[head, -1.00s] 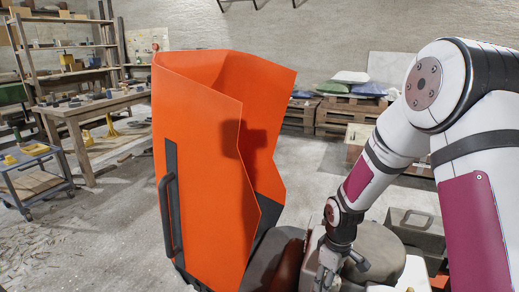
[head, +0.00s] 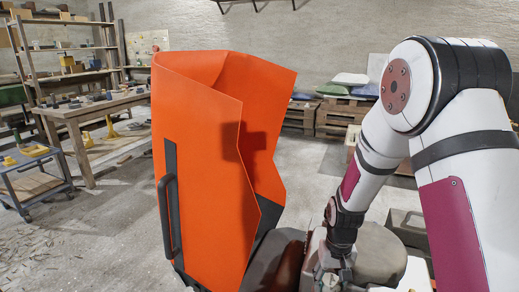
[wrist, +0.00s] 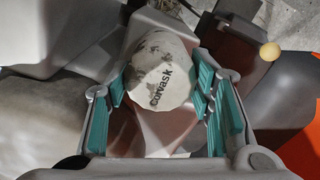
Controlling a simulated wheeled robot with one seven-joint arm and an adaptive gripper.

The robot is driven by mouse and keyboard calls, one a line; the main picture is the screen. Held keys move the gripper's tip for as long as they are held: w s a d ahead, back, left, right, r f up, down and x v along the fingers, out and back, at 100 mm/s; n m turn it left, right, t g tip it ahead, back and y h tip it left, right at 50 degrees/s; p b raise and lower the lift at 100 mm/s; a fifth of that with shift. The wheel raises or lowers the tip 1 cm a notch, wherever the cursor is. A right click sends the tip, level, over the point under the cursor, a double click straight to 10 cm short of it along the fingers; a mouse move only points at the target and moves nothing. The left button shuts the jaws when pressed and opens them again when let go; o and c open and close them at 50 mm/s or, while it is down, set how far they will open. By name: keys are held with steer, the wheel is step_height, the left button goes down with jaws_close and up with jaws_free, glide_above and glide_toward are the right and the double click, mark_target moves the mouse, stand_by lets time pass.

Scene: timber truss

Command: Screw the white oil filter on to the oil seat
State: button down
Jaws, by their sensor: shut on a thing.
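The white oil filter (wrist: 160,75), a pale, roundish can with dark smudges and the word "corvask", is seen end-on in the wrist view. My gripper (wrist: 160,88) has a teal-padded finger on each side of it and is shut on it. In the head view my gripper (head: 332,278) points down into the machine beside the orange cover, near the bottom edge. The oil seat cannot be made out; the filter and fingers may hide it. I cannot tell whether the filter touches the seat.
A tall orange cover (head: 200,170) with a black handle stands left of my arm. Grey and brown machine parts (wrist: 85,30) crowd around the gripper, with a cream knob (wrist: 270,52) at right. A workbench (head: 90,112) and a blue cart (head: 35,180) stand farther left.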

steer(key=m+p, duration=0.1)
steer(key=m, duration=0.4)
steer(key=shift+s, duration=0.15)
steer(key=c, duration=0.7)
jaws_free()
steer(key=shift+f, duration=0.15)
steer(key=s+r+n, duration=0.1)
steer(key=s+r, duration=0.2)
steer(key=r, duration=0.7)
steer(key=s+r, duration=0.3)
steer(key=r, duration=0.8)
steer(key=s+r+n+t, duration=0.15)
steer(key=s+r, duration=0.25)
steer(key=s, duration=0.9)
steer(key=s+r+n, duration=0.3)
steer(key=s+r, duration=0.1)
steer(key=s, duration=0.9)
steer(key=r+t+p, duration=0.1)
steer(key=r+p, duration=0.9)
steer(key=r, duration=0.1)
steer(key=r+t+p, duration=0.1)
steer(key=r+p, duration=0.4)
steer(key=shift+w+d+r+t, duration=0.15)
steer(key=shift+w+r+t, duration=0.05)
steer(key=shift+r+t, duration=0.15)
